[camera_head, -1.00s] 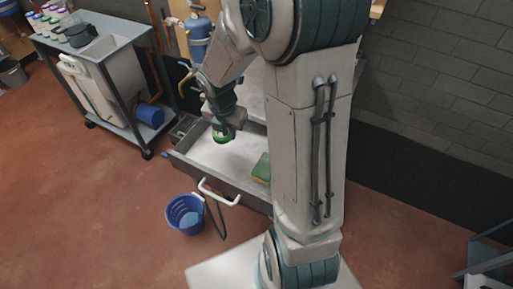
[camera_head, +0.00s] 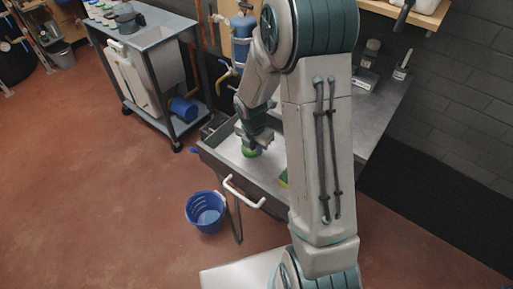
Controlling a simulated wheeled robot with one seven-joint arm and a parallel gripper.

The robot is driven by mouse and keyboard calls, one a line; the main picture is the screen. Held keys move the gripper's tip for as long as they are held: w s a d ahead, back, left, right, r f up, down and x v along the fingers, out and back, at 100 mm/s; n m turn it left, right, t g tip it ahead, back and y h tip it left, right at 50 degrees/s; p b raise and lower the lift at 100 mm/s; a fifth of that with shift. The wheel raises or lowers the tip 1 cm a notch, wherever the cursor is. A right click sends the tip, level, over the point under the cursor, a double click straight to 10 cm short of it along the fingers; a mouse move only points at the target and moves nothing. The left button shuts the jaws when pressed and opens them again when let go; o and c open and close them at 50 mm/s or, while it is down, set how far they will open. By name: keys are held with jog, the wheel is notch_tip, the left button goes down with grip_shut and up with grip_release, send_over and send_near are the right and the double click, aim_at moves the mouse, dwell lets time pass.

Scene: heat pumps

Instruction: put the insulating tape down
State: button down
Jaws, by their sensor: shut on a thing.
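The insulating tape (camera_head: 251,153) is a small green roll at the tip of my gripper (camera_head: 249,147). My gripper is shut on it and points down over the pale bottom of an open drawer (camera_head: 234,152). I cannot tell whether the tape touches the drawer bottom. My own arm stands in front of the drawer's right part and hides much of it.
The drawer has a white handle (camera_head: 244,192). A green and yellow sponge (camera_head: 283,178) lies inside, partly hidden by my arm. A blue basket (camera_head: 205,211) stands on the red floor. A grey cart (camera_head: 150,39) stands at the left. Bottles stand on the worktop (camera_head: 386,100) behind.

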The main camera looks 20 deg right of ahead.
aim_at(254, 153)
jog(key=shift+f, duration=0.1)
jog(key=shift+f, duration=0.15)
jog(key=c, duration=1.5)
grip_release()
notch_tip(254, 153, up, 12)
jog(key=a+p, duration=0.1)
jog(key=shift+s+a+r+m+t+y, duration=0.1)
jog(key=shift+s+r+m+t+y, duration=0.2)
jog(key=shift+s+r+m, duration=2.45)
jog(key=shift+s+d+r+m+t+y, duration=0.1)
jog(key=shift+s+r+m+t, duration=0.4)
jog(key=shift+s+m, duration=4.25)
jog(key=shift+s+a+r+m+t+y, duration=0.15)
jog(key=shift+s+r+m, duration=1.7)
jog(key=shift+m, duration=3.75)
